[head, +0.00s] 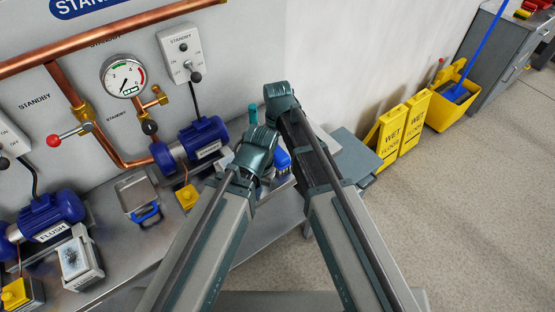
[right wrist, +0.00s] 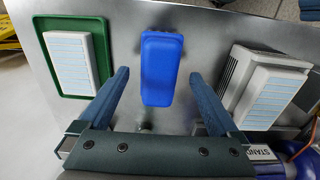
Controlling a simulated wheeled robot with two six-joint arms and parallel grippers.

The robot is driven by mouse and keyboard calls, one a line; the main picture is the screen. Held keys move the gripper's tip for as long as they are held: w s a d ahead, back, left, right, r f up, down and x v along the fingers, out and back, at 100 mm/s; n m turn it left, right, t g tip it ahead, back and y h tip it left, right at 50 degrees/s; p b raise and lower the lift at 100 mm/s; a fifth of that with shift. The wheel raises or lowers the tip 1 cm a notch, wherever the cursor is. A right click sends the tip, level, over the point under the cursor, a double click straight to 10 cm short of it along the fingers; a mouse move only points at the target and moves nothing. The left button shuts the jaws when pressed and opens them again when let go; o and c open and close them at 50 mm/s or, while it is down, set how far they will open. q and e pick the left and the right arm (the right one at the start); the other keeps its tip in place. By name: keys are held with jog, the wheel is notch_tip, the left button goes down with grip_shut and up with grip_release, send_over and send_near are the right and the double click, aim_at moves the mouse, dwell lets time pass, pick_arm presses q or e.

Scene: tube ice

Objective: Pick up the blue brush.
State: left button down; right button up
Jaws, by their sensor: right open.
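The blue brush (right wrist: 162,68) lies on the metal bench in the right wrist view. Its long blue body runs roughly up and down the picture. My right gripper (right wrist: 160,77) is open, with one finger on each side of the brush and a visible gap to it on both sides. Nothing is held. In the head view, a small blue part (head: 282,159) shows beside my dark wrist parts, which hide much of that spot. The jaws of my left gripper cannot be made out there.
A green tray (right wrist: 95,25) with a white block lies left of the brush; a grey box (right wrist: 232,82) with a white block lies right. Blue motors (head: 203,138), a metal container (head: 130,183) and piping line the wall. Yellow signs (head: 415,122) stand on the floor.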

aim_at(277, 151)
notch_tip(277, 151, down, 4)
jog(key=b, duration=0.3)
jog(key=shift+w, duration=0.1)
jog(key=shift+r, duration=0.1)
jog(key=c, duration=1.5)
jog(key=shift+o, duration=0.2)
jog(key=shift+r, duration=0.1)
notch_tip(277, 151, up, 10)
jog(key=p, duration=1)
